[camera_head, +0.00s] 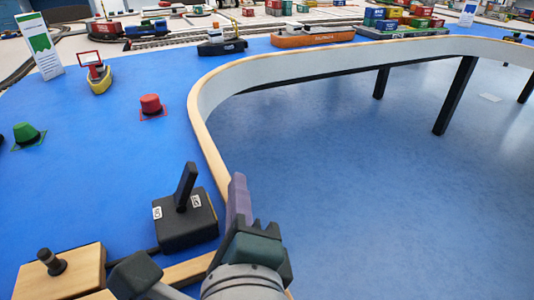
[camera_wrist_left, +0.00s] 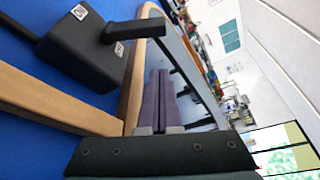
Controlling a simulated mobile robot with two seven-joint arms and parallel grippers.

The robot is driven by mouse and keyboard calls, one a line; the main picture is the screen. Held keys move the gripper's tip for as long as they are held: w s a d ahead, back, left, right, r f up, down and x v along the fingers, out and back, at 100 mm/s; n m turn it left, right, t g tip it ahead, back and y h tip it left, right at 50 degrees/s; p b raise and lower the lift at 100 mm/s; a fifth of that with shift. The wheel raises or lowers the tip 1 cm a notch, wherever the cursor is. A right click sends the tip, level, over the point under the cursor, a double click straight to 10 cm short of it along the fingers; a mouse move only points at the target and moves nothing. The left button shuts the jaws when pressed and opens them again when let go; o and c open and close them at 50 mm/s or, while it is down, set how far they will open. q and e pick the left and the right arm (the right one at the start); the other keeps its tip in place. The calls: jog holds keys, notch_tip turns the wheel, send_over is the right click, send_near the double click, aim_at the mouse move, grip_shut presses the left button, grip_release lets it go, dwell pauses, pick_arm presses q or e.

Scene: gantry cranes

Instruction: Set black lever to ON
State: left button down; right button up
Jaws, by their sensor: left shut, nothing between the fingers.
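The black lever (camera_head: 186,187) stands up from a black box (camera_head: 185,232) on the blue table, leaning slightly to the right in the head view. In the left wrist view the lever (camera_wrist_left: 143,28) sticks out from the box (camera_wrist_left: 90,57) above the fingers. My left gripper (camera_head: 238,192) is to the right of the lever and box, apart from the lever. Its purple fingers (camera_wrist_left: 160,85) are shut together and empty. My right gripper is not in view.
A wooden box with a dark knob (camera_head: 52,262) is at front left. A curved wooden-edged rim (camera_head: 213,160) bounds the table on the right, with open floor beyond. A red button (camera_head: 151,105) and green button (camera_head: 26,133) are farther back. Model boats and containers line the far side.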

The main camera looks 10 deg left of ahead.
aim_at(186, 186)
pick_arm(q)
jog(key=shift+s+a+r+p, duration=0.25)
jog(key=shift+a+r+p, duration=0.1)
jog(key=shift+a, duration=0.15)
jog(key=shift+s+a+r+p, duration=0.3)
jog(key=shift+a+p, duration=0.1)
jog(key=shift+a, duration=0.1)
jog(key=shift+s+a+r+p, duration=0.25)
jog(key=shift+a+p, duration=0.1)
jog(key=shift+a, duration=0.15)
